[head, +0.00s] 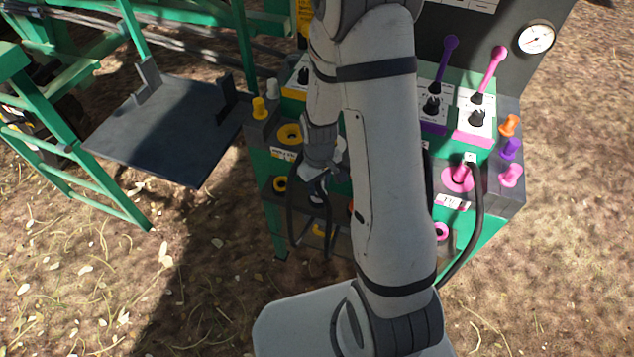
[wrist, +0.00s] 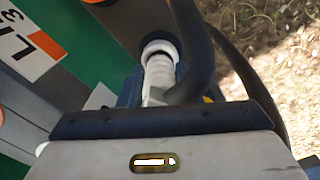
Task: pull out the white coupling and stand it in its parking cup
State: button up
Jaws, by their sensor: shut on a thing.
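The white coupling (wrist: 157,78) shows in the wrist view, its far end at a white ring in a dark round opening. I cannot tell how deep it sits. A black hose (wrist: 200,60) bends away from it on the right. My gripper (wrist: 155,98) is shut on the coupling, with the jaws largely hidden behind my wrist housing. In the head view, my gripper (head: 318,188) is at the front of the green and grey panel, left of my forearm. The coupling is mostly hidden there, and I cannot make out its parking cup.
A pink coupling (head: 458,177) with a black hose sits at the panel's right. A yellow ring (head: 280,184) and pink ring (head: 441,231) are lower down. Purple (head: 450,45) and magenta (head: 499,54) levers rise above. A dark tray (head: 170,130) stands left. Open ground lies in front.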

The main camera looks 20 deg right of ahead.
jog(key=shift+s+f, duration=0.15)
jog(key=o, duration=1.2)
jog(key=shift+s+f, duration=0.1)
jog(key=shift+c, duration=0.9)
jog(key=shift+o, duration=1.6)
jog(key=shift+r+p, duration=0.5)
jog(key=shift+r, duration=0.3)
jog(key=shift+w+r+p, duration=0.2)
jog(key=shift+r+p, duration=0.6)
jog(key=shift+r, duration=0.5)
jog(key=shift+w+r+p, duration=0.2)
jog(key=shift+r+p, duration=0.6)
jog(key=shift+r, duration=0.45)
jog(key=shift+c, duration=0.6)
jog(key=shift+o, duration=0.6)
jog(key=shift+r+p, duration=0.35)
jog(key=shift+r, duration=0.15)
